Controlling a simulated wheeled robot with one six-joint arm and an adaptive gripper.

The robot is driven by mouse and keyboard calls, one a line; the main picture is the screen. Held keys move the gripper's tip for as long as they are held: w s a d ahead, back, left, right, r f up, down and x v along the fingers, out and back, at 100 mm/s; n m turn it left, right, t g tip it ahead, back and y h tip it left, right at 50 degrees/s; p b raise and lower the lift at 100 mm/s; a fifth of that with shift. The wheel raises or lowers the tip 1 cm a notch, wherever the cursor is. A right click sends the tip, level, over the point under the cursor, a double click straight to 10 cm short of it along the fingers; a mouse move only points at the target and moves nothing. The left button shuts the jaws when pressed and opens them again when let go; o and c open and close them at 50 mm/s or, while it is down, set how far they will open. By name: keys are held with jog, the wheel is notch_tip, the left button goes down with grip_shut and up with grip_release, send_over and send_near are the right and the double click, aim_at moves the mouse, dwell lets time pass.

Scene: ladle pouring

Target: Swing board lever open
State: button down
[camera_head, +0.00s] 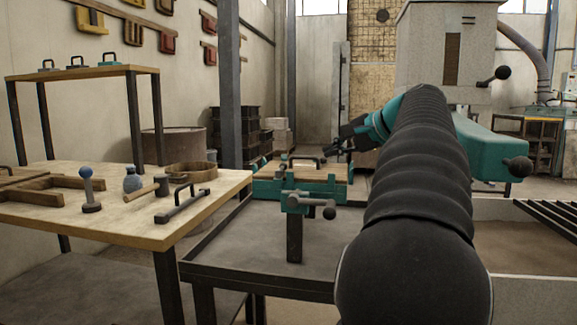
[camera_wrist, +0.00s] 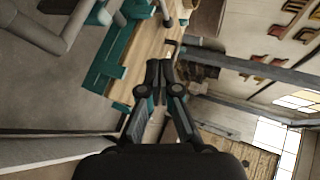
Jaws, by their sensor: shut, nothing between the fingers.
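A wooden board (camera_head: 329,173) lies in a teal frame (camera_head: 262,190) on the metal table, with a dark handle on top. A grey lever with a round knob (camera_head: 329,212) sits on a teal bracket at the frame's front. My gripper (camera_head: 331,144) is beyond the lever, near the board's far right side. In the wrist view its fingertips (camera_wrist: 160,65) are together with nothing held, overlapping the board (camera_wrist: 150,47) by its edge; contact cannot be told. The teal frame (camera_wrist: 106,75) and a grey bar (camera_wrist: 68,38) show to the left there.
A post (camera_head: 230,80) rises behind. A teal machine arm with a dark knob (camera_head: 517,166) is right. The metal table's (camera_head: 250,245) front is clear.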

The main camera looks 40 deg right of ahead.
aim_at(298, 176)
jog(key=x, duration=1.2)
jog(key=shift+w+r, duration=0.15)
jog(key=shift+w, duration=0.9)
